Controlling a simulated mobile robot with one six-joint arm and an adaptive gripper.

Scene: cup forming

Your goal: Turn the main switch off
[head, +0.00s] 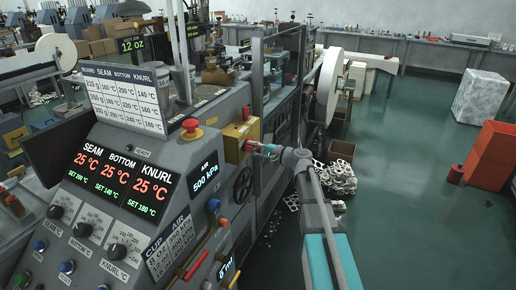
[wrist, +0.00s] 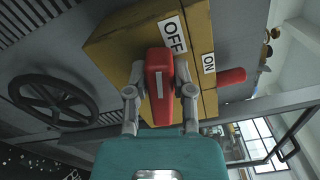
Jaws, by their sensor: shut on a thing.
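The main switch is a yellow box (wrist: 115,48) on the grey machine side, with an OFF label (wrist: 172,35) and an ON label (wrist: 209,63). Its red handle (wrist: 160,85), with a white line, is between my two fingers. In the wrist view the handle's far end is beside the OFF label. My gripper (wrist: 162,72) is shut on the handle. In the head view the yellow box (head: 233,141) is at centre, and my gripper (head: 256,148) reaches it from the right, hiding part of the handle.
A second red part (wrist: 231,76) sticks out of the box near the ON label. A black handwheel (head: 243,184) is below the box. A red mushroom button (head: 190,128) is on the panel to the left.

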